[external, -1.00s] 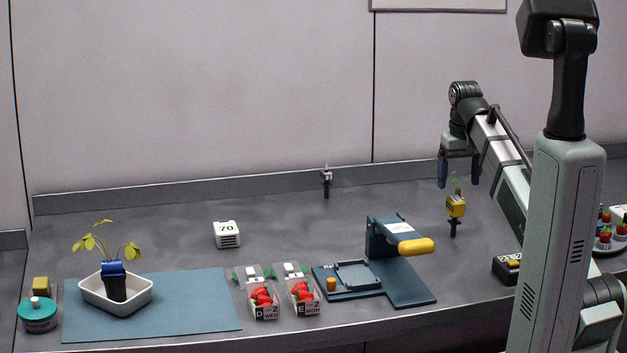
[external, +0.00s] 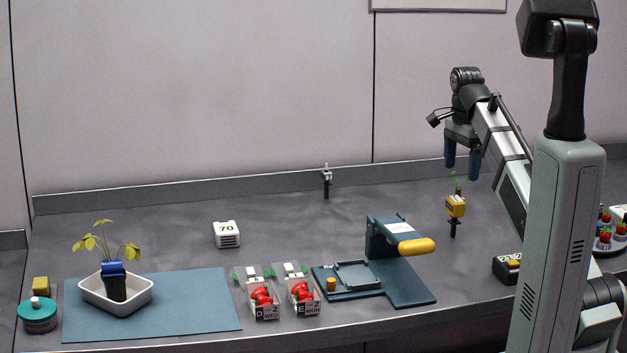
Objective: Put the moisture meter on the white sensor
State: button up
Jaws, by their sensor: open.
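A yellow block with a dark spike below it (external: 456,207), which looks like the moisture meter, stands at the right of the counter. A small green sprig shows just above it. The white sensor (external: 227,235) is a small white box marked 70, sitting on the bare counter left of centre, behind the blue mat. My gripper (external: 462,166) is open and empty, pointing down. In the picture its fingertips are above the yellow block and apart from it; the depth between them is hard to tell.
Two strawberry punnets (external: 263,300) and a blue press with a yellow handle (external: 416,246) stand along the front. A potted plant in a white tray (external: 130,301) is on the blue mat (external: 200,312). Counter between sensor and yellow block is mostly clear, with a small post (external: 327,183) behind.

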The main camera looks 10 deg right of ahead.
aim_at(459, 199)
jog(key=m, duration=0.2)
jog(key=shift+m, duration=0.4)
jog(key=shift+f, duration=0.15)
notch_tip(459, 199, down, 8)
jog(key=shift+f, duration=0.1)
jog(key=shift+w+a+f, duration=0.1)
jog(key=shift+a+f, duration=0.1)
jog(key=shift+f, duration=1.15)
jog(key=shift+w+a+f, duration=0.1)
jog(key=shift+a+f, duration=0.1)
jog(key=shift+f, duration=1.1)
jog(key=c, duration=1.2)
jog(key=shift+r, duration=0.1)
